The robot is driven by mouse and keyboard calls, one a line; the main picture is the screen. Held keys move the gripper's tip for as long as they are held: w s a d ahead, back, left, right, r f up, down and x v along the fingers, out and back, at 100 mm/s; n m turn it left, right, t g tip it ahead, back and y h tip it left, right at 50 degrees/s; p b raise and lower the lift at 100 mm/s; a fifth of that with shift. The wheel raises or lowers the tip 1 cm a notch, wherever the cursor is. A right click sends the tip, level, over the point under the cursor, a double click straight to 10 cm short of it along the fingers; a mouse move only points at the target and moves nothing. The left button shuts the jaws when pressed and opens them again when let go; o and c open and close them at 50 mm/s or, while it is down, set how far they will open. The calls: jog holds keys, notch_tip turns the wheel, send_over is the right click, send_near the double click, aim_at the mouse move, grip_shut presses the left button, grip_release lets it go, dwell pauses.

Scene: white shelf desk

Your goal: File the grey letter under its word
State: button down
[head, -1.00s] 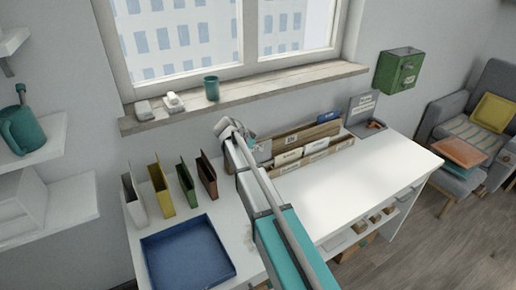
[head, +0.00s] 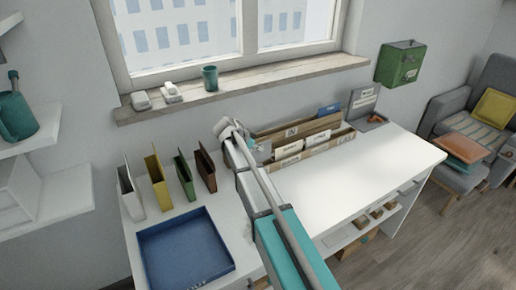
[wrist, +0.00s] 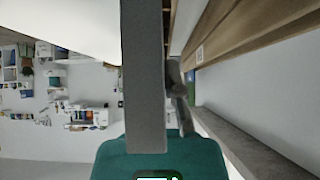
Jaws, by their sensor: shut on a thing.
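My gripper (head: 258,146) is at the left end of a wooden letter sorter (head: 318,125), partly hidden behind my arm in the head view. In the wrist view a flat grey piece, which looks like the grey letter (wrist: 142,75), stands upright in the picture, and my gripper is shut on it. The sorter has a back row with an "IN" label and a blue card, and a front row with white cards. Its wooden boards also show at upper right in the wrist view (wrist: 235,35). The letter's writing is not visible, and I cannot tell its clearance from the sorter.
A blue tray (head: 186,275) and several upright coloured files (head: 160,182) stand left of my arm. A grey stand (head: 362,104) is beyond the sorter's right end. The white desk top (head: 375,160) is clear at right. A windowsill (head: 260,88) with a teal cup (head: 210,77) runs behind.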

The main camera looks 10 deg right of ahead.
aim_at(258, 162)
jog(key=shift+f+b, duration=2.7)
jog(key=shift+f, duration=0.15)
jog(key=c, duration=0.7)
grip_release()
jog(key=shift+r, duration=0.1)
